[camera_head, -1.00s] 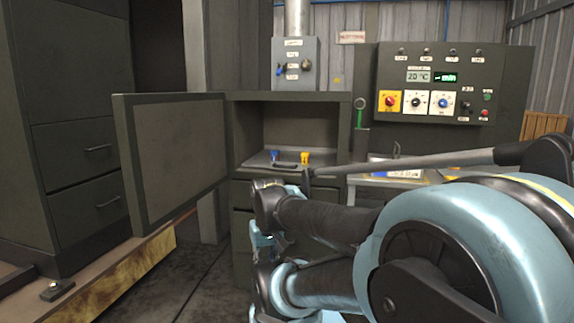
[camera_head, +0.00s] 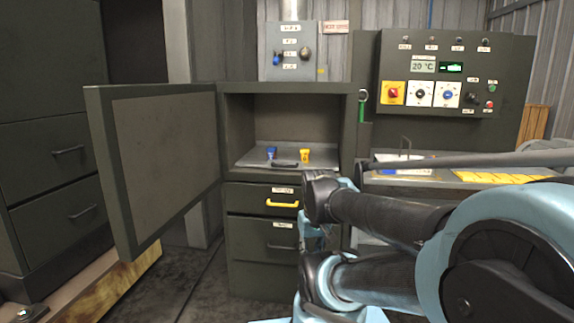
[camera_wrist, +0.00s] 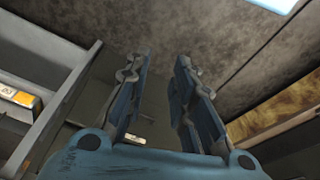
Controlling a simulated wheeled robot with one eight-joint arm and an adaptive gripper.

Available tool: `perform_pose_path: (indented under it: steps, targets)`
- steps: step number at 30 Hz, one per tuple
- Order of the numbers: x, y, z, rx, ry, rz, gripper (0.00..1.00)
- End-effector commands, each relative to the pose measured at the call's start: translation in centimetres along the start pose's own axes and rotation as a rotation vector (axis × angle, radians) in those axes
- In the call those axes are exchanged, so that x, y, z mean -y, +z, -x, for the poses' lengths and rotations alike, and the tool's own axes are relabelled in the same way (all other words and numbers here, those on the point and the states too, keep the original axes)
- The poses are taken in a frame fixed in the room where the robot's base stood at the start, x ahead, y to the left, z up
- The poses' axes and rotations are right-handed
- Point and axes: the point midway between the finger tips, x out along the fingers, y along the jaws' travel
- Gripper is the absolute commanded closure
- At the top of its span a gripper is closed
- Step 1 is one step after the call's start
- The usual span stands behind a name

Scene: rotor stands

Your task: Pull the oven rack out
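The oven (camera_head: 222,140) is an open dark green compartment, its door (camera_head: 160,165) swung out to the left. The flat grey rack (camera_head: 250,162) lies inside, with a dark handle (camera_head: 286,164) at its front edge. A blue piece (camera_head: 271,152) and a yellow piece (camera_head: 305,154) stand on it. My gripper (camera_wrist: 160,65) is open in the wrist view, with nothing between its blue fingers. In the head view it is mostly hidden behind my arm, below and right of the rack, apart from the handle.
Below the oven are a drawer with a yellow handle (camera_head: 282,204) and another with a dark handle (camera_head: 281,246). A control panel (camera_head: 440,82) stands right, above a worktop. Drawers stand at far left. Floor is free before the oven.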

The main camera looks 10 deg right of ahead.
Motion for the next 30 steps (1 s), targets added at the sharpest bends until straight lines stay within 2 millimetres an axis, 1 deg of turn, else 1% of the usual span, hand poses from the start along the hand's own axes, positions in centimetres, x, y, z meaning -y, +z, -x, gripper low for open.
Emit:
perform_pose_path:
  steps: [3, 4, 6, 8, 11, 14, 18, 20, 21, 26, 30]
  targets:
    - [0.0, 0.0, 0.0, 0.000, 0.000, 0.001, 0.77]
    - [0.0, 0.4, 0.5, -0.009, 0.000, 0.002, 0.77]
    - [0.0, 0.3, 1.1, -0.012, 0.001, 0.012, 0.77]
    - [0.0, -0.5, 1.8, -0.011, 0.002, 0.030, 0.77]
    - [0.0, -2.6, 3.5, -0.010, 0.003, 0.080, 0.77]
    - [0.0, -5.5, 5.7, -0.009, 0.006, 0.147, 0.77]
    - [-0.2, -10.0, 8.6, -0.007, 0.010, 0.247, 0.77]
    - [-0.2, -11.9, 9.7, -0.005, 0.012, 0.290, 0.77]
    - [-0.3, -13.3, 10.4, -0.005, 0.013, 0.318, 0.77]
    - [-0.5, -18.7, 12.8, -0.001, 0.019, 0.433, 0.77]
    - [-0.6, -23.5, 14.4, 0.003, 0.023, 0.532, 0.77]
